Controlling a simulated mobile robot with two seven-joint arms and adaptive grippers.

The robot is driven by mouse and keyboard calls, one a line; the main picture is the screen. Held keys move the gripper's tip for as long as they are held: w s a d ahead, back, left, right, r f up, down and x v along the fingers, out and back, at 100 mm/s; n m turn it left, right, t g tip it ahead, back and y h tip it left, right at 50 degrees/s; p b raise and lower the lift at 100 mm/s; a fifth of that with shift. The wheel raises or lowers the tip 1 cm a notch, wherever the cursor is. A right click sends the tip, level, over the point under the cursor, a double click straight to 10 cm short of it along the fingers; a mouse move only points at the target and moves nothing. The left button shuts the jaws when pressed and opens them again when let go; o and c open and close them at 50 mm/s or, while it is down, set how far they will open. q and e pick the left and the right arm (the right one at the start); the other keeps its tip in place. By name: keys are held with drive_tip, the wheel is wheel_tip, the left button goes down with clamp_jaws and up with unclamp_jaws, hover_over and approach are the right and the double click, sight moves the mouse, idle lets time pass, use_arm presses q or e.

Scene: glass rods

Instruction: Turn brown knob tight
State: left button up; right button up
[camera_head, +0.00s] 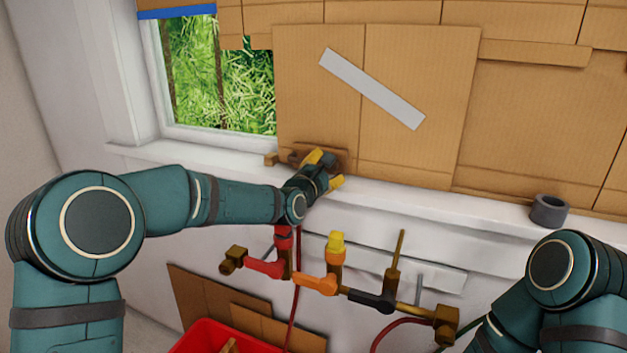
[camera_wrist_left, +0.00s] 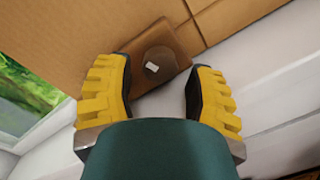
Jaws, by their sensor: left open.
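A brown block or plate (camera_wrist_left: 128,47) with a darker brown round knob (camera_wrist_left: 158,65) on it sits against the cardboard in the left wrist view. A small pale mark shows on the knob's face. In the head view the brown plate (camera_head: 343,157) is on the sill, and my left gripper hides most of it. My left gripper (camera_head: 328,170) is open, its yellow fingers on either side of the knob in the left wrist view (camera_wrist_left: 160,82). I cannot tell whether the fingers touch it. My right gripper is out of view.
Cardboard panels (camera_head: 415,110) with a grey strip (camera_head: 372,88) cover the wall beside the window. A grey ring (camera_head: 549,209) stands on the sill (camera_head: 430,189) at right. Pipes with a red valve handle (camera_head: 262,266) and others run below. A red bin (camera_head: 210,338) stands lower left.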

use_arm(q)
drive_tip(key=v, duration=0.9)
drive_tip(key=s+d+r+n+g+y+p, duration=0.25)
drive_tip(key=r+y+p, duration=0.2)
drive_tip(key=p, duration=0.35)
drive_tip(key=shift+t+y, duration=0.35)
drive_tip(key=x, duration=0.9)
drive_tip(key=p+x, duration=0.1)
drive_tip(key=x, duration=0.3)
drive_tip(key=shift+w+d+f, duration=0.2)
drive_tip(key=shift+d+f, duration=0.1)
drive_tip(key=shift+f, duration=0.15)
